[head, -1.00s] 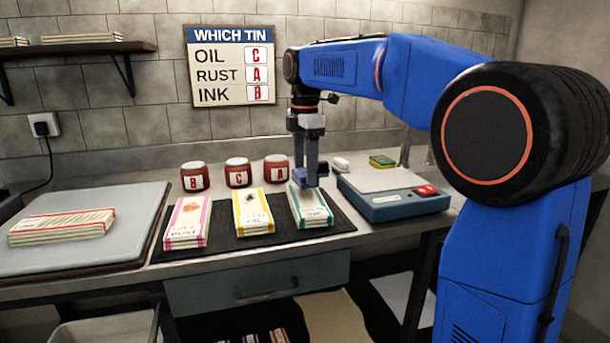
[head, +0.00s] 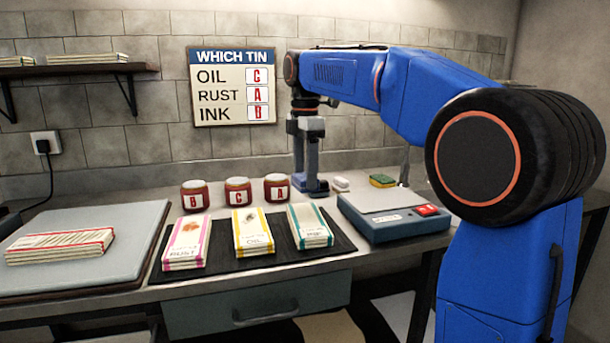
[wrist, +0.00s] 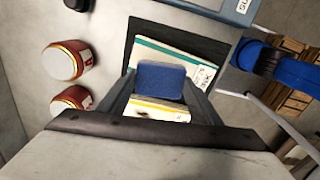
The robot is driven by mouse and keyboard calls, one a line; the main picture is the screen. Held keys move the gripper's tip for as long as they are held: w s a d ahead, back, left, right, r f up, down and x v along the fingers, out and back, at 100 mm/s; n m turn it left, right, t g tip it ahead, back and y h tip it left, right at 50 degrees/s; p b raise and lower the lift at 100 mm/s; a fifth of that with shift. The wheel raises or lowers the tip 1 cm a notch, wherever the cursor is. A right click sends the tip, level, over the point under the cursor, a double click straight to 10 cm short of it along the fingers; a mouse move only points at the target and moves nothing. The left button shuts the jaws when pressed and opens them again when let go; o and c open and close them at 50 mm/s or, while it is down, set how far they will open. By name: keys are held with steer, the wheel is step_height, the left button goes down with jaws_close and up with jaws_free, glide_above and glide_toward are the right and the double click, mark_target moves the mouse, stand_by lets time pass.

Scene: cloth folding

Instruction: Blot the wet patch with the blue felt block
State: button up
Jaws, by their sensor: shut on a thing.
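My gripper (head: 307,180) is shut on the blue felt block (head: 318,187), behind the teal-edged folded cloth (head: 311,226) and just right of the tin marked A (head: 277,187). In the wrist view the blue felt block (wrist: 161,80) sits between the fingers, with the teal-edged and yellow-edged cloths beyond it. I cannot tell whether the block touches the bench. The yellow-edged cloth (head: 253,233) and pink-edged cloth (head: 187,242) each carry a stain at the far end. A wet patch on the teal-edged cloth is too faint to make out.
The cloths lie on a dark mat (head: 270,257). Tins marked B (head: 195,195) and C (head: 238,191) stand behind them. A blue-grey scale (head: 393,215), a white piece (head: 340,183) and a sponge (head: 382,180) are at right. A board (head: 90,240) with another cloth is at left.

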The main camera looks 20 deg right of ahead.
steer(key=shift+f, duration=0.1)
steer(key=shift+f, duration=2.9)
steer(key=shift+f, duration=0.55)
steer(key=shift+r, duration=0.1)
steer(key=shift+r, duration=3.45)
steer(key=shift+d, duration=0.1)
